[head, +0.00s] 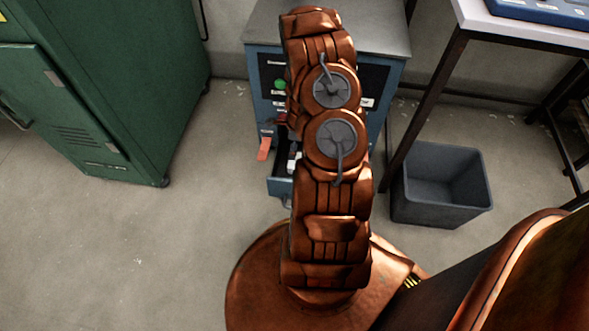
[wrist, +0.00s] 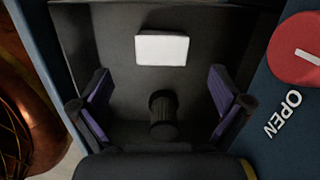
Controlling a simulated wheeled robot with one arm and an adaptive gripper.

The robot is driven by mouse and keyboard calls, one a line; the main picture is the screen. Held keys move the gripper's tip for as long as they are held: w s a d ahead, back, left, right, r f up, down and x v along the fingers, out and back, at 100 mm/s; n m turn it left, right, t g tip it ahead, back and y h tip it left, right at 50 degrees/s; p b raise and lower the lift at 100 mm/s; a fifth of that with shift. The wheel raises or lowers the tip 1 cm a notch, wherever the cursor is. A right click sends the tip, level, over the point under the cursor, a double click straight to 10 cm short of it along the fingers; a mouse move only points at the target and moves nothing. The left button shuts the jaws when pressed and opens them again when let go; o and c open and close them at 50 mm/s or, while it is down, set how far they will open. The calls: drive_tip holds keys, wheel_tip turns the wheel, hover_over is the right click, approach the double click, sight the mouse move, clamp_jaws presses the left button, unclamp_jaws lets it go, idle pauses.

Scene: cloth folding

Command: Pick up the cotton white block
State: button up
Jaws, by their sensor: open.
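The white block (wrist: 162,49) is a small pale rectangle lying inside a dark compartment, at the upper middle of the wrist view. My gripper (wrist: 159,84) is open, with one purple-padded finger on each side. The block lies between the lines of the two fingers but farther up the picture, and no contact shows. In the head view my copper arm hides most of the gripper, and I cannot make out the block there. The compartment appears to be the open drawer (head: 279,187) of the blue cabinet.
A dark ribbed cylinder (wrist: 163,114) shows between the fingers. A red round knob (wrist: 297,50) marked OPEN is at the right. The blue cabinet (head: 386,105) stands ahead, with a green locker (head: 110,80) left and a grey bin (head: 440,190) right. Floor at left is clear.

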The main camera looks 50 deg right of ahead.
drive_tip(key=f, duration=0.2)
drive_tip(key=d+f, duration=0.1)
drive_tip(key=shift+s+f+m+b, duration=0.3)
drive_tip(key=shift+s+m+b, duration=0.05)
drive_tip(key=shift+s+m, duration=0.05)
drive_tip(key=shift+w+a+f+b, duration=0.1)
drive_tip(key=shift+f+b, duration=0.65)
drive_tip(key=shift+f, duration=1.05)
drive_tip(key=shift+w+a+f+b, duration=0.1)
drive_tip(key=shift+f+b, duration=0.65)
drive_tip(key=shift+f, duration=1)
drive_tip(key=shift+c, duration=0.4)
drive_tip(key=c, duration=0.5)
